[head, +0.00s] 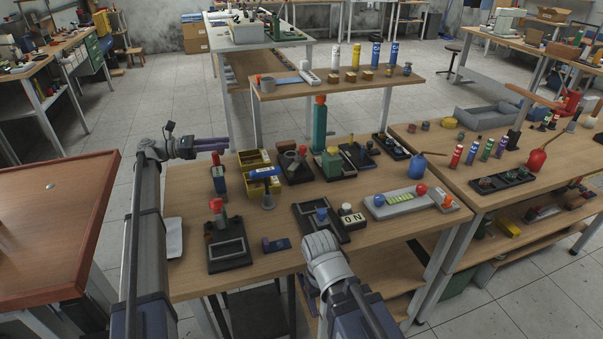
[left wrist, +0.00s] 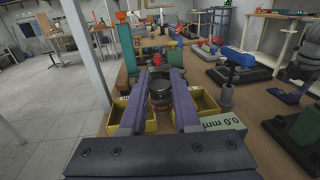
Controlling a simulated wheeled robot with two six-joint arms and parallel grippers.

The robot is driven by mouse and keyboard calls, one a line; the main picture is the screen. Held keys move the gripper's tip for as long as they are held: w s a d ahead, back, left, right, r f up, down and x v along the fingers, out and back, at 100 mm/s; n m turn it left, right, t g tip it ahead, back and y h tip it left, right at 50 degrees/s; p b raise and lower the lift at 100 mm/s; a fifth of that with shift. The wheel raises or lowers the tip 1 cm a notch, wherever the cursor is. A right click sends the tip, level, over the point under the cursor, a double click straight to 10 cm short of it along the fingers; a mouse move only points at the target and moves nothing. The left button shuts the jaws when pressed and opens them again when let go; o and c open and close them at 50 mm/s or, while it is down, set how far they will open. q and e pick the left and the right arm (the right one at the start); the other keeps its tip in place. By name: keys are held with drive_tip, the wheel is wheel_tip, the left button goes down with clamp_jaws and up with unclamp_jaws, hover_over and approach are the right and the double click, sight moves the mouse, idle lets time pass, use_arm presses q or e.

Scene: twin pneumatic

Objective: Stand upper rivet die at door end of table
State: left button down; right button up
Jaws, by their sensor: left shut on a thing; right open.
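A small dark metal cylinder (left wrist: 161,97), which looks like the rivet die, is held upright between the purple fingers of my left gripper (left wrist: 160,86). In the head view my left gripper (head: 212,144) is over the far left corner of the wooden table (head: 187,262); the die cannot be made out there. My right gripper (head: 321,248) is over the table's front edge, seen from behind, with its fingertips mostly hidden.
Yellow bins (head: 262,186) stand right of my left gripper. Black fixtures, including one with a red knob (head: 229,254), crowd the table. A raised shelf (head: 335,84) stands behind. Bare wood shows at front left.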

sight(227, 180)
use_arm(q)
drive_tip(key=shift+f+b, duration=5.05)
drive_tip(key=shift+r, duration=0.1)
drive_tip(key=shift+f, duration=0.25)
drive_tip(key=shift+s+f+b, duration=0.15)
drive_tip(key=shift+b, duration=0.25)
